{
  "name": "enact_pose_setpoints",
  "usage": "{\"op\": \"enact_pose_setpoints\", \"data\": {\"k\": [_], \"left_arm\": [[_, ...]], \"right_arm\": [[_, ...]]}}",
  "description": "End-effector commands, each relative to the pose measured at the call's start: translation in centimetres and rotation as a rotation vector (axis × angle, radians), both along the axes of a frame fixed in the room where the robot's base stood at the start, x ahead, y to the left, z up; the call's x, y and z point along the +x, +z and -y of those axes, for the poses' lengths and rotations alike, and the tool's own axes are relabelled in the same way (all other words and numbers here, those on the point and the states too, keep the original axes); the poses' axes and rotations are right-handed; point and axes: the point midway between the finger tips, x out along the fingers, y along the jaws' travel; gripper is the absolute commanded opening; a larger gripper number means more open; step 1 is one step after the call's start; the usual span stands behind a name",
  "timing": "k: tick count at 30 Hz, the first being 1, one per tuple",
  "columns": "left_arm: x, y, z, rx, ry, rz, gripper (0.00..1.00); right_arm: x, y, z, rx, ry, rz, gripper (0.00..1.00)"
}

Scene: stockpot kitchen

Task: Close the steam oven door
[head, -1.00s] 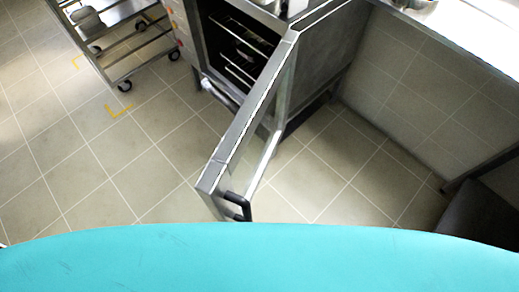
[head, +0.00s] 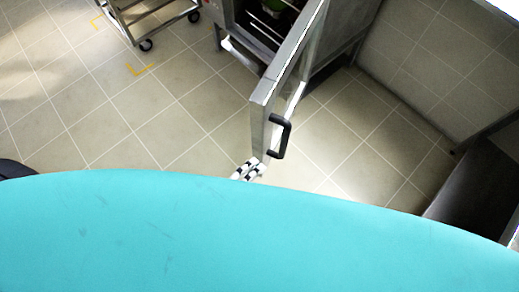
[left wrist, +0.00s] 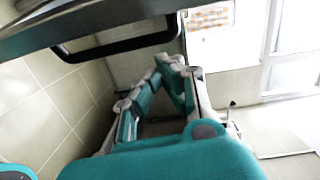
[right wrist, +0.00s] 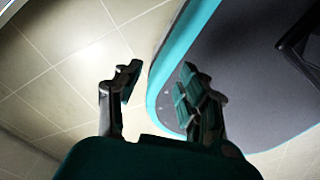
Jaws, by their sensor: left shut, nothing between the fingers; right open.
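The steam oven (head: 345,42) stands at the top of the head view, its front open onto racks. Its door (head: 289,50) is swung wide open, reaching towards me, with a black bar handle (head: 280,137) near its free end. My left gripper (head: 248,170) is shut and empty at the door's free end, just below the handle; I cannot tell whether it touches. The left wrist view shows the shut fingers (left wrist: 172,62) close to the black handle (left wrist: 115,44) and the door's edge. My right gripper (right wrist: 158,72) is open and empty beside my base, away from the door.
A metal rack trolley (head: 150,12) on castors stands at the upper left. A counter with a dark lower part (head: 485,185) is on the right. Tiled floor (head: 130,100) left of the door is clear. My turquoise body fills the bottom.

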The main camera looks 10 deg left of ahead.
Motion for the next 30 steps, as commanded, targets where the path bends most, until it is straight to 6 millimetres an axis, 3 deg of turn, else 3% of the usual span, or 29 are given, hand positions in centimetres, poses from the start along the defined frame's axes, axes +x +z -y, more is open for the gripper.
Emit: {"op": "enact_pose_setpoints", "data": {"k": [3, 8, 12, 17, 21, 24, 30], "left_arm": [[-0.1, 2.2, 0.6, 0.035, -0.026, 0.079, 0.00], [1.2, 2.6, 1.5, 0.039, -0.029, 0.092, 0.00], [3.5, 2.8, 2.9, 0.036, -0.027, 0.091, 0.00], [6.5, 2.8, 4.9, 0.035, -0.028, 0.089, 0.00], [8.6, 2.7, 6.0, 0.038, -0.028, 0.086, 0.00], [8.7, 2.6, 4.1, 0.042, -0.028, 0.084, 0.00], [9.1, 2.5, 2.4, 0.038, -0.028, 0.083, 0.00]], "right_arm": [[1.4, 0.0, -0.1, 0.003, 0.001, 0.021, 0.40], [4.2, 0.6, 0.1, 0.002, 0.002, 0.065, 0.40], [5.5, 1.2, 0.7, -0.004, -0.002, 0.083, 0.40], [5.1, 1.8, 1.1, -0.010, -0.003, 0.075, 0.40], [3.6, 2.1, 1.1, -0.012, -0.003, 0.053, 0.40], [2.7, 2.6, 1.1, -0.012, -0.002, 0.038, 0.40], [2.7, 2.9, 0.9, -0.010, -0.001, 0.039, 0.40]]}}
